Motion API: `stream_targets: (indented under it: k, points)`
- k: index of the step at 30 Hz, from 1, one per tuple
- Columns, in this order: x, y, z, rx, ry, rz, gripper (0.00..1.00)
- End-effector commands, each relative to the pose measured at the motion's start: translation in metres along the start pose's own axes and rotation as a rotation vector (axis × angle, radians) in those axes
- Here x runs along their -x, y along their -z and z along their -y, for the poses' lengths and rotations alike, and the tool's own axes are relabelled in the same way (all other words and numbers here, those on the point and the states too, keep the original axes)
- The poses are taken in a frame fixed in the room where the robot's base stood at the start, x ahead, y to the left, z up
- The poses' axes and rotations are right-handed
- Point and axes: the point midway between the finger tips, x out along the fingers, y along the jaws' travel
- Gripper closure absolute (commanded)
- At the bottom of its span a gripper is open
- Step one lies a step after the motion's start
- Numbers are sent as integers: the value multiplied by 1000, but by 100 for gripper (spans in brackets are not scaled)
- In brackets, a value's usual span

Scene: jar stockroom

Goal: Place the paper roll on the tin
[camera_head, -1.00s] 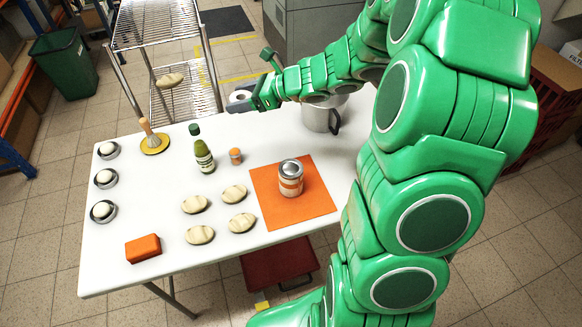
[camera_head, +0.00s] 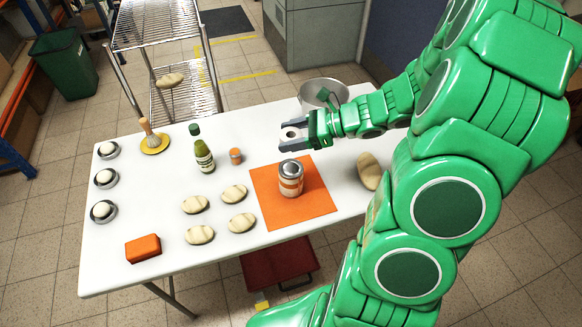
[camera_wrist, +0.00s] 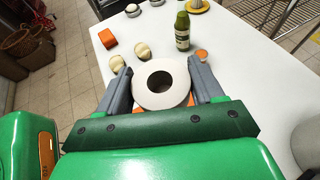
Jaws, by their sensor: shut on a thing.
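My gripper (camera_head: 302,140) is shut on the white paper roll (camera_head: 291,134), held upright above the table toward its back right. In the wrist view the roll (camera_wrist: 160,84) sits between the two grey fingers, its dark core hole facing the camera. The tin (camera_head: 291,178) stands upright on an orange mat (camera_head: 317,203), with a silver lid and an orange and white body. In the head view, the roll and fingertips appear just behind the tin and apart from it. In the wrist view the tin is hidden behind the roll.
A green bottle (camera_head: 201,150) and a small orange-capped jar (camera_head: 236,156) stand left of the tin.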

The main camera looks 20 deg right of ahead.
Motion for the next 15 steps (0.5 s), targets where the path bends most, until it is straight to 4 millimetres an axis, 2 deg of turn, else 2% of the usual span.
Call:
stream_targets:
  k: [15]
  points:
    - [-18,42,0,-3,1,-1,64]
